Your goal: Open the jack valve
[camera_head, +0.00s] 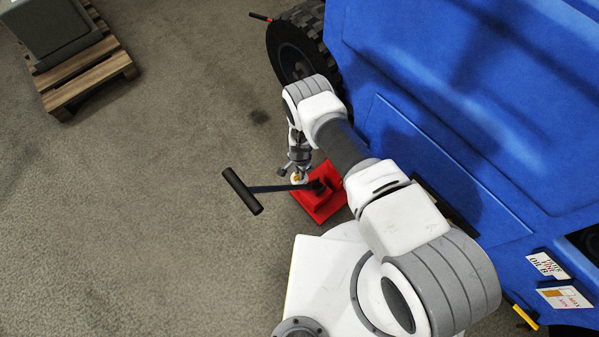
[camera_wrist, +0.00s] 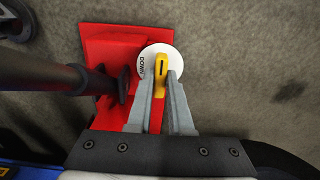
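The jack is red, and its base (camera_head: 318,206) lies flat on the floor beside the blue vehicle; it also shows in the wrist view (camera_wrist: 108,52). Its long dark handle (camera_head: 243,191) reaches out to the left. The valve is a white disc (camera_wrist: 149,59) on the jack, with DOWN printed on its left part. A yellow lever (camera_wrist: 160,73) crosses the disc and points toward my gripper. My gripper (camera_wrist: 163,84) has one finger on each side of the yellow lever, with hardly any gap visible. The gripper also shows above the jack (camera_head: 298,175) in the head view.
The blue vehicle (camera_head: 450,110) with a black tyre (camera_head: 292,50) stands close on the right of my arm. A wooden pallet (camera_head: 92,75) with a grey block lies at the upper left. The carpeted floor on the left is clear.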

